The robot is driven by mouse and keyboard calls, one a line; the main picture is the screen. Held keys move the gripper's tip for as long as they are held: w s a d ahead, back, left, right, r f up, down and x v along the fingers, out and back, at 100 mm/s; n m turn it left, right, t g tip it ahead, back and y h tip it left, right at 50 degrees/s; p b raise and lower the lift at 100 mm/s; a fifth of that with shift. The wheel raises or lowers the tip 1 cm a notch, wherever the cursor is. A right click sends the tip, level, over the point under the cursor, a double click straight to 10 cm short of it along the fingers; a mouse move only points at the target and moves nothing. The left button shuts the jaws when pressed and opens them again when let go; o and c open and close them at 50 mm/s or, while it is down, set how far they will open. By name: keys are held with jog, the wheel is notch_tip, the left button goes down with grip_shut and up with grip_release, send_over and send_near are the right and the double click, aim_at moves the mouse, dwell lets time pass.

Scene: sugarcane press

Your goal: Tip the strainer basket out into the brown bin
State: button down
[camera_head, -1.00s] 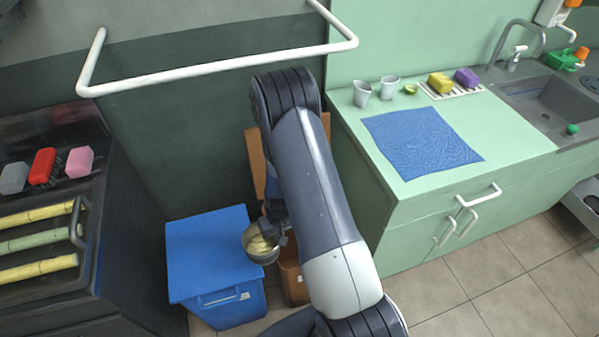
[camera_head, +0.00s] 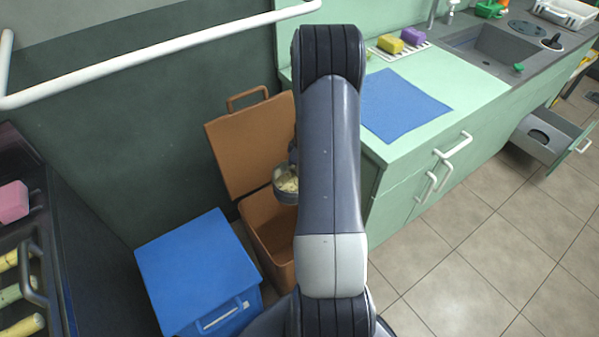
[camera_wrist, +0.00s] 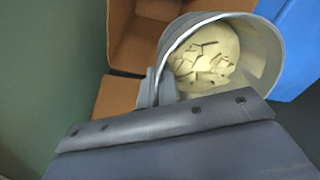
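The strainer basket (camera_head: 286,192) is a small grey metal cup with pale yellowish bits inside. It appears upright, above the brown bin (camera_head: 281,262), whose brown lid (camera_head: 243,142) stands open against the wall. In the wrist view the basket (camera_wrist: 270,62) shows its mouth and the pale pieces in it. My gripper (camera_wrist: 156,90) is shut on the basket's near left wall; one finger shows at the rim. In the head view the gripper (camera_head: 294,156) is mostly hidden behind my arm. Part of the bin (camera_wrist: 133,42) shows beyond the basket in the wrist view.
A blue lidded bin (camera_head: 195,268) stands just left of the brown one. The green counter (camera_head: 470,88) with a blue cloth (camera_head: 405,104) is close on the right. A white rail (camera_head: 165,54) crosses the wall. An open drawer (camera_head: 545,142) juts out at far right; floor is clear before the counter.

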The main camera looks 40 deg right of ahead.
jog(key=shift+s+d+f+t+y+b, duration=0.15)
jog(key=shift+t+b, duration=0.85)
jog(key=shift+b, duration=1.55)
jog(key=shift+s+a+f+t+y+b, duration=0.2)
jog(key=shift+t+b, duration=0.8)
jog(key=shift+b, duration=1.5)
jog(key=shift+s+d+t+y+b, duration=0.2)
jog(key=shift+t+b, duration=0.8)
jog(key=shift+b, duration=1.55)
jog(key=t+b, duration=0.1)
jog(key=b, duration=0.2)
jog(key=t+b, duration=0.1)
jog(key=b, duration=0.2)
jog(key=shift+s+f+t, duration=0.1)
jog(key=shift+s+t, duration=0.2)
jog(key=t+b, duration=0.1)
jog(key=b, duration=0.1)
jog(key=t+b, duration=0.1)
jog(key=b, duration=0.1)
jog(key=shift+s+f+t+y, duration=0.2)
jog(key=shift+s+t+y, duration=0.05)
jog(key=shift+t+y, duration=0.1)
jog(key=t+b, duration=0.1)
jog(key=b, duration=0.3)
jog(key=t+b, duration=0.1)
jog(key=b, duration=0.4)
jog(key=shift+s+n+t+y+b, duration=0.1)
jog(key=shift+n+t+y+b, duration=0.15)
jog(key=shift+n+y+b, duration=0.05)
